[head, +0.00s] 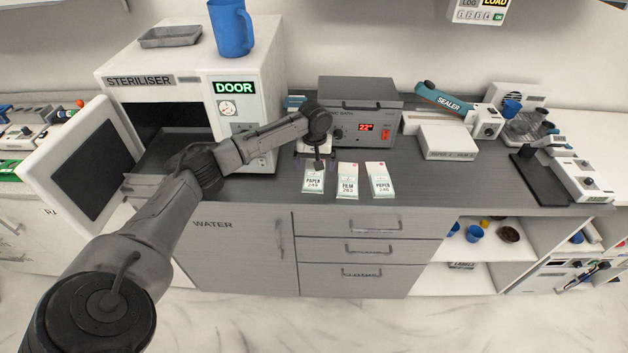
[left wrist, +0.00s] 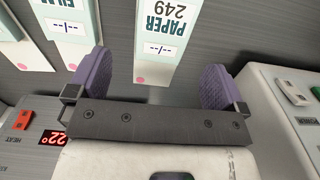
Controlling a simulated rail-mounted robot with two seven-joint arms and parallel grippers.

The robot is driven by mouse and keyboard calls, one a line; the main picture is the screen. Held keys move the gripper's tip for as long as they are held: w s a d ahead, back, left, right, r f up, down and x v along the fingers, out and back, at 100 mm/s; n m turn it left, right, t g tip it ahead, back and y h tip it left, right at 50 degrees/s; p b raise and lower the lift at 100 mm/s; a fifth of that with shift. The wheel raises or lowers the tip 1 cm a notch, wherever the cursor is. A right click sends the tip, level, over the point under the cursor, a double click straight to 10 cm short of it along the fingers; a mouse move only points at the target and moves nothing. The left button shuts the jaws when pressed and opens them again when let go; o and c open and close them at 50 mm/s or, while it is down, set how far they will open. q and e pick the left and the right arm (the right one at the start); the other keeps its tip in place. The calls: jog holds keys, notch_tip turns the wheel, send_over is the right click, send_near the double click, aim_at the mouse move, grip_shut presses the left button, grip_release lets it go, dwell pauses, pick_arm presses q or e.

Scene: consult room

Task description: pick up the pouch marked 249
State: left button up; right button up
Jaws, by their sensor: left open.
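The pouch marked 249 (head: 313,182) is a white and pale green packet labelled PAPER, leftmost of three pouches on the grey counter. In the left wrist view the pouch marked 249 (left wrist: 160,45) shows upside down, its pink-dotted end reaching between the two purple finger pads. My left gripper (left wrist: 155,87) is open, with a pad to either side of that pouch's end and a gap on each side. In the head view my left gripper (head: 317,162) is over the far end of that pouch. My right gripper is not in view.
A FILM pouch (head: 348,182) and another PAPER pouch (head: 380,182) lie to the right. The grey bath (head: 358,110) with a 22° display stands behind. The white steriliser (head: 256,70) with its door (head: 80,165) open is at left. The counter further right is partly clear.

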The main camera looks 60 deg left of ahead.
aim_at(314, 177)
pick_arm(q)
jog(key=shift+s+a+f+b, duration=0.1)
jog(key=shift+f+b, duration=0.25)
jog(key=shift+f, duration=1.05)
jog(key=shift+s+f+b, duration=0.1)
jog(key=shift+f+b, duration=0.2)
jog(key=shift+f, duration=1.05)
jog(key=shift+r, duration=0.1)
jog(key=c, duration=1)
